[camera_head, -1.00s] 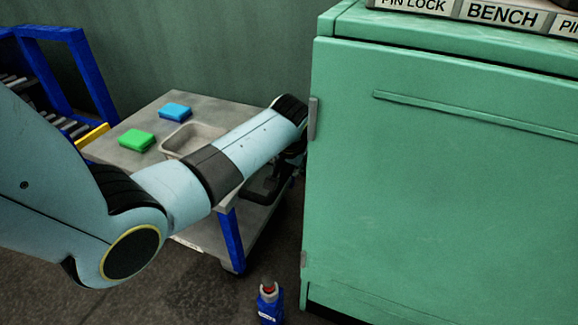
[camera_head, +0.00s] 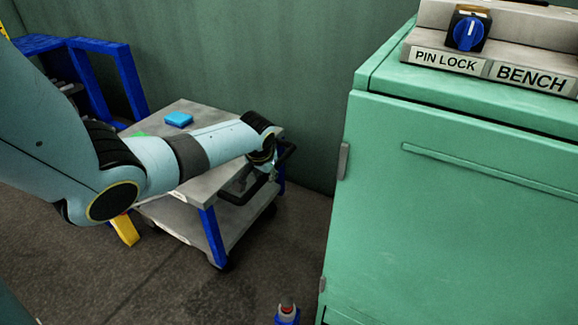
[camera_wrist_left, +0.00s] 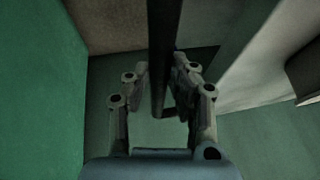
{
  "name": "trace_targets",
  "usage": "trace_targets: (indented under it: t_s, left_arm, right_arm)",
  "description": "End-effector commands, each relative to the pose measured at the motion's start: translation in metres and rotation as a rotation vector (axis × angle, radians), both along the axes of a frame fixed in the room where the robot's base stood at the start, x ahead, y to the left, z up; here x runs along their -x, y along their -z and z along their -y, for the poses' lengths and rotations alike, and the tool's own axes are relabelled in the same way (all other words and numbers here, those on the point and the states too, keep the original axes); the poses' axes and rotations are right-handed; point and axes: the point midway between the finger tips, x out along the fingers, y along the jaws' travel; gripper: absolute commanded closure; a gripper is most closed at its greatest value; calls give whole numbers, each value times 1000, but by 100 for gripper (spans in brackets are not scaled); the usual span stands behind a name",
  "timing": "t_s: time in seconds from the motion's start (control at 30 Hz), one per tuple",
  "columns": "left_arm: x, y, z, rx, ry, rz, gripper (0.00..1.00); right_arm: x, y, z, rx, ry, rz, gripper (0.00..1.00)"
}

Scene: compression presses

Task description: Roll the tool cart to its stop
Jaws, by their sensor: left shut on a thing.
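The tool cart (camera_head: 224,228) has a grey top and lower shelf with blue legs. It stands left of the green cabinet, near the back wall. A black bar handle (camera_head: 287,150) is at its right end, and it shows as a dark upright bar in the left wrist view (camera_wrist_left: 163,45). My left gripper (camera_head: 264,165) is at this handle, largely hidden behind my wrist in the head view. In the left wrist view its fingers (camera_wrist_left: 160,92) are on either side of the bar, shut on it. My right gripper is not in view.
A blue block (camera_head: 179,119) and a partly hidden green block (camera_head: 138,134) lie on the cart. A yellow piece (camera_head: 125,229) is by its left side. A blue rack (camera_head: 120,75) is behind left.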

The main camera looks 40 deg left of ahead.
Motion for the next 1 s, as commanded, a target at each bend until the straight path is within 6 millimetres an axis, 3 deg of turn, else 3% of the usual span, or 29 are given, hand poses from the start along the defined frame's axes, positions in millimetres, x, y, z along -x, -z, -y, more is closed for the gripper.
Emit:
trace_targets:
  t_s: [0.2, 0.4, 0.9, 0.93, 1.0]
  left_arm:
    - [10, 0, -39, 3, -3, -2, 100]
    - [14, 1, -59, 4, -1, -1, 100]
    - [16, 0, -69, 0, 0, 1, 100]
    - [16, 0, -69, -1, 0, 1, 77]
    - [16, 0, -69, 0, 0, 1, 68]
  right_arm:
    - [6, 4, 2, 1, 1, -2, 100]
    - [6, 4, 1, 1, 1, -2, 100]
    - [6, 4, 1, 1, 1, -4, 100]
    - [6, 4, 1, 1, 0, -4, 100]
    - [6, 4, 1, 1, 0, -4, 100]
